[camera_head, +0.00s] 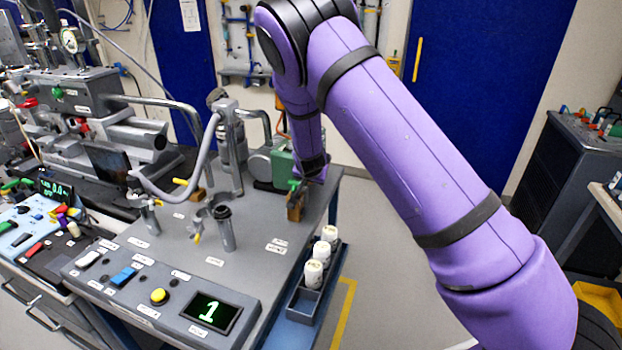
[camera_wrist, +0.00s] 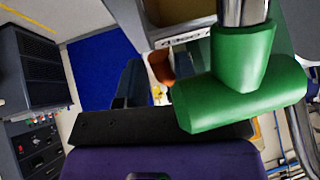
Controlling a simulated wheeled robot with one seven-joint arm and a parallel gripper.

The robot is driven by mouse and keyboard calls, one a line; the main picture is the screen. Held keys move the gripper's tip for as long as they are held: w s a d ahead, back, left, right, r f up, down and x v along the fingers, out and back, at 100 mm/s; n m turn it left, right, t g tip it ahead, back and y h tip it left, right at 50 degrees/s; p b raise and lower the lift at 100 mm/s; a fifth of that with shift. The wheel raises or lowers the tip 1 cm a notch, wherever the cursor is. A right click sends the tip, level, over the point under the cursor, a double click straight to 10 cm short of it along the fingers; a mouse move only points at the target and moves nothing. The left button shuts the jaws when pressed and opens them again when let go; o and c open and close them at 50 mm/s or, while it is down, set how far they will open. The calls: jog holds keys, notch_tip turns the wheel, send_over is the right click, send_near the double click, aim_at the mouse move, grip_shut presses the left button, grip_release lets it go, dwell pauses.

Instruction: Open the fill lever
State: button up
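A green T-shaped lever handle (camera_wrist: 240,88) on a metal stem fills the right of the wrist view, close in front of my gripper. In the head view a small green handle (camera_head: 293,185) shows at the bench's far right corner, just below my gripper (camera_head: 310,172). Labels are too small to read, so I cannot tell for sure that this is the fill lever. One dark finger (camera_wrist: 130,84) shows left of the green handle, apart from it. The other finger is not clear, perhaps hidden behind the handle. I see no grip on the handle.
Two yellow-handled valves (camera_head: 181,181) (camera_head: 197,238) and a bent grey pipe (camera_head: 180,195) stand on the grey bench (camera_head: 255,262). A front panel has a yellow button (camera_head: 159,296) and a display (camera_head: 211,312) reading 1. White canisters (camera_head: 322,250) sit in a side rack.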

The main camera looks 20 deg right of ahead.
jog(key=v, duration=1)
jog(key=shift+s+r, duration=0.25)
jog(key=shift+r, duration=0.05)
jog(key=shift+a, duration=0.1)
